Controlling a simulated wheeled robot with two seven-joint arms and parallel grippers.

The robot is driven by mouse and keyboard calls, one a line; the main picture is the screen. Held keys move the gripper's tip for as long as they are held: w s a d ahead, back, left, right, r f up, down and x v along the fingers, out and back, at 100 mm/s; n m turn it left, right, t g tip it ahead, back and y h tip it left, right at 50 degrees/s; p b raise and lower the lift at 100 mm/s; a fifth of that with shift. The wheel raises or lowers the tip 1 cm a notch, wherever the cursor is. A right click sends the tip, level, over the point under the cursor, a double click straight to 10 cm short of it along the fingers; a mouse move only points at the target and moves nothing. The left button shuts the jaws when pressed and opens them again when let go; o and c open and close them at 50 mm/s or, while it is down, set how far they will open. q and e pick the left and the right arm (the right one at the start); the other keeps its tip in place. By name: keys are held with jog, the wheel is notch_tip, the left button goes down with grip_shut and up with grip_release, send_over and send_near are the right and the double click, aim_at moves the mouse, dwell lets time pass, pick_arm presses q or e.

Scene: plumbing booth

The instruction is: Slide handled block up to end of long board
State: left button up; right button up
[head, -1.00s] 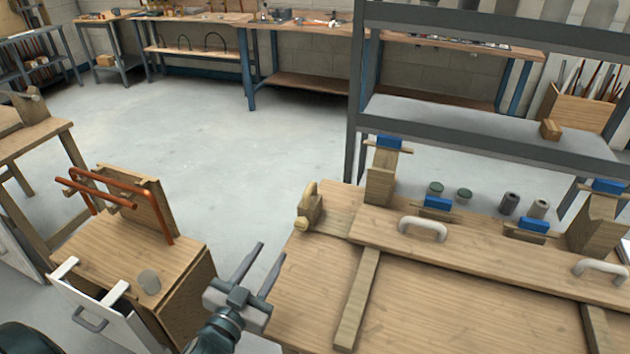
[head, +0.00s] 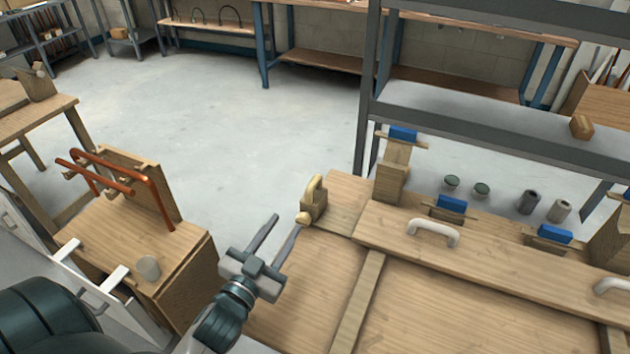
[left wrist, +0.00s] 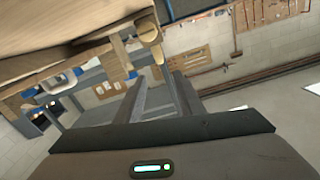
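The handled block (head: 314,203) is a small wooden block with a pale curved handle and a round knob. It sits at the left edge of the workbench, beside the left end of the long board (head: 480,258), which has white handles. In the left wrist view the handled block (left wrist: 148,32) shows beyond my fingers, near the bench edge. My left gripper (head: 271,240) is open and empty, with its fingers pointing toward the block and a short gap between them. My right gripper is not in view.
Blue-topped clamps (head: 450,205) stand along the long board. A wooden strip (head: 358,300) lies across the bench top. A grey shelf (head: 480,125) stands behind. Floor between is clear.

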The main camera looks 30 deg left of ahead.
aim_at(308, 191)
pick_arm(q)
jog(key=shift+w, duration=0.2)
